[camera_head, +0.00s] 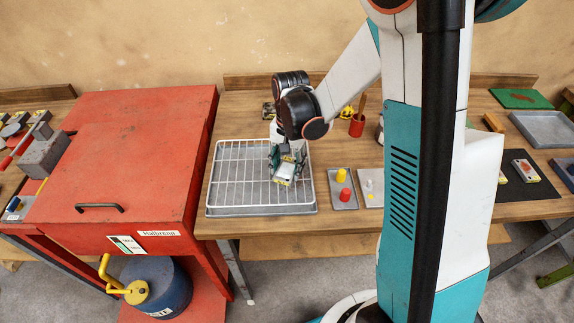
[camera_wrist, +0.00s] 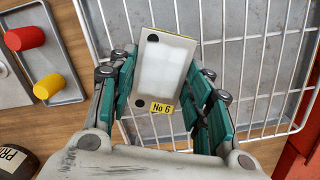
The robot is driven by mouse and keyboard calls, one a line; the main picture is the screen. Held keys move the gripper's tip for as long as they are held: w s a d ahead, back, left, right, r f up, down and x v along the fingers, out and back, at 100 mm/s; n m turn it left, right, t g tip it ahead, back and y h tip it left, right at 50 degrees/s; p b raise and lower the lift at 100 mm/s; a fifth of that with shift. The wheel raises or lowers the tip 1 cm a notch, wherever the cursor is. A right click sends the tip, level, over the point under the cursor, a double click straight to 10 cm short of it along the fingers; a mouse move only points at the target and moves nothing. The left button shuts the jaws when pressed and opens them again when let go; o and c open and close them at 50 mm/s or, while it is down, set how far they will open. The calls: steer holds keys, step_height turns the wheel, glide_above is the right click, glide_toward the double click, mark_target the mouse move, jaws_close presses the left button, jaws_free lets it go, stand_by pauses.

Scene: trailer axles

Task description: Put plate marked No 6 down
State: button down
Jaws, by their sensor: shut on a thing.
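The plate marked No 6 (camera_wrist: 160,70) is a pale rectangular plate with dark round marks and a yellow "No 6" label on its near edge. My gripper (camera_wrist: 163,90) is shut on it, with teal fingers at both its long sides. In the head view, my gripper (camera_head: 288,160) and the plate (camera_head: 285,170) are over the white wire rack (camera_head: 232,170) in a grey tray. Whether the plate touches the wires cannot be told.
A small tray (camera_head: 343,199) with a yellow and a red cylinder stands right of the rack. A red cabinet (camera_head: 140,130) labelled Halbrenn is left of it. A red cup (camera_head: 357,126) stands behind. A dark mat (camera_head: 522,174) with plates lies farther right.

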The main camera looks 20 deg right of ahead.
mark_target(289, 166)
steer(key=shift+s+f, duration=0.2)
steer(key=shift+f, duration=0.1)
steer(key=c, duration=1.1)
jaws_free()
steer(key=o, duration=0.4)
steer(key=shift+w+f, duration=0.15)
steer(key=shift+w, duration=0.05)
steer(key=shift+c, duration=0.2)
step_height(289, 166, up, 12)
steer(key=shift+w+d, duration=0.4)
steer(key=s+r+n+t+b, duration=0.1)
steer(key=s+r+n+t, duration=0.2)
steer(key=s, duration=0.5)
steer(key=s+r+n+t+b, duration=0.1)
steer(key=s+r+n+t, duration=0.2)
steer(key=s+n+t, duration=0.2)
steer(key=s+a, duration=0.1)
steer(key=s, duration=0.1)
steer(key=shift+s+r+h, duration=0.3)
steer(key=shift+s+h, duration=0.05)
steer(key=shift+h, duration=0.05)
